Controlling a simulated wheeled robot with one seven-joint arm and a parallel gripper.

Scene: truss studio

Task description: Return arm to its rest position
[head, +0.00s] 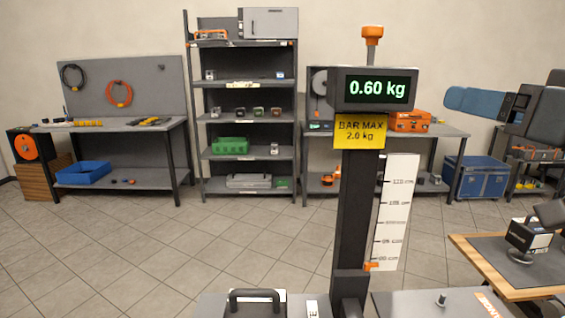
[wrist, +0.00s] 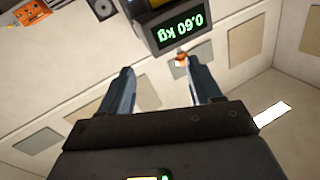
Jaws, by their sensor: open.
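My gripper (head: 452,98) reaches in from the right edge of the head view, raised and pointing left, with its blue-grey fingers in front of the back wall. In the wrist view my gripper (wrist: 163,80) shows two fingers spread apart with nothing between them. The display (head: 375,89) of the scale column reads 0.60 kg. It also shows upside down in the wrist view (wrist: 181,33), beyond the fingers and apart from them.
The dark column (head: 355,220) stands in front, with a yellow sign (head: 360,130) and a white ruler panel (head: 397,210). A handled object (head: 255,303) is at the bottom edge. A wooden-edged table (head: 480,260) is at right. Shelves (head: 247,120) and benches line the wall. The tiled floor between is clear.

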